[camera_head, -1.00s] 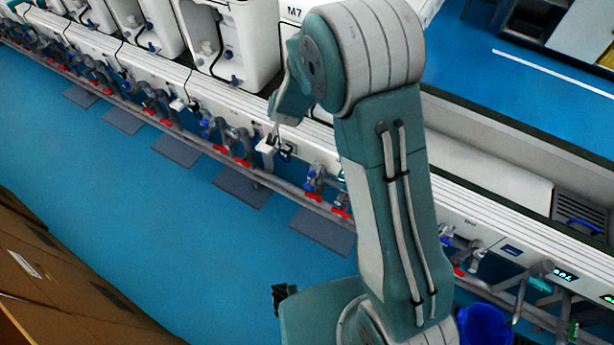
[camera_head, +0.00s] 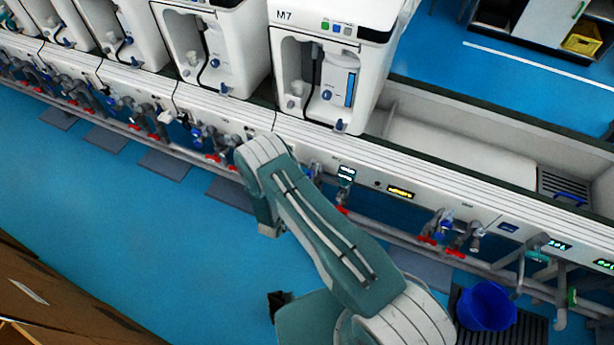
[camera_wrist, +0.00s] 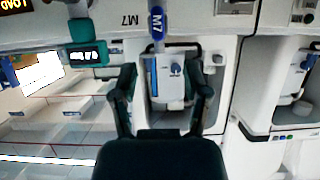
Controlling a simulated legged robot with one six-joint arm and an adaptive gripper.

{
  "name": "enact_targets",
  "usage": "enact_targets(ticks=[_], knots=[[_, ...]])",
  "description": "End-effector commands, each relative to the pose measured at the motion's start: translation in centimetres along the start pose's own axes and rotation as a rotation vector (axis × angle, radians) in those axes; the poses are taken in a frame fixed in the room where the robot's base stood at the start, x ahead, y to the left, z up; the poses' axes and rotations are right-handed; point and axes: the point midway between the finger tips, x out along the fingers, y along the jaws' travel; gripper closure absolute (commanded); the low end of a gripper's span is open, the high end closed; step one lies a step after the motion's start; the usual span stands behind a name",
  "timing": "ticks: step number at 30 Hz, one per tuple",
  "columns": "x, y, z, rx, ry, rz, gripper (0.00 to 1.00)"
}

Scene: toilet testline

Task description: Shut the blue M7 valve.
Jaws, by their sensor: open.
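The blue M7 valve (camera_wrist: 157,22) shows in the wrist view at the top centre as a blue handle marked M7, pointing toward my gripper. My gripper (camera_wrist: 161,70) is open and empty, its two dark fingers spread either side of the picture's middle. The handle lies ahead of the fingertips and between their lines, apart from both. In the head view my forearm reaches down to the pipe row under the white M7 machine (camera_head: 372,55) and hides my gripper.
A teal valve (camera_wrist: 84,32) with a lit display stands left of the blue handle in the wrist view. Other blue and red valves (camera_head: 440,225) line the pipe rail. A blue bucket (camera_head: 487,306) stands at the right.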

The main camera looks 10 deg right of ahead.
Motion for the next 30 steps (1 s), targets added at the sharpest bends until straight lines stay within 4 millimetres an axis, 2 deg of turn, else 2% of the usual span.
enact_targets(ticks=[5, 19, 24, 30], knots=[[1.4, 0.2, 0.1, 0.001, 0.004, 0.006, 0.4], [9.3, 0.1, 0.1, -0.001, 0.004, 0.004, 0.4], [10.6, 0.1, 0.1, -0.001, 0.004, 0.004, 0.4], [10.8, 0.0, 0.1, -0.003, 0.003, 0.003, 0.4]])
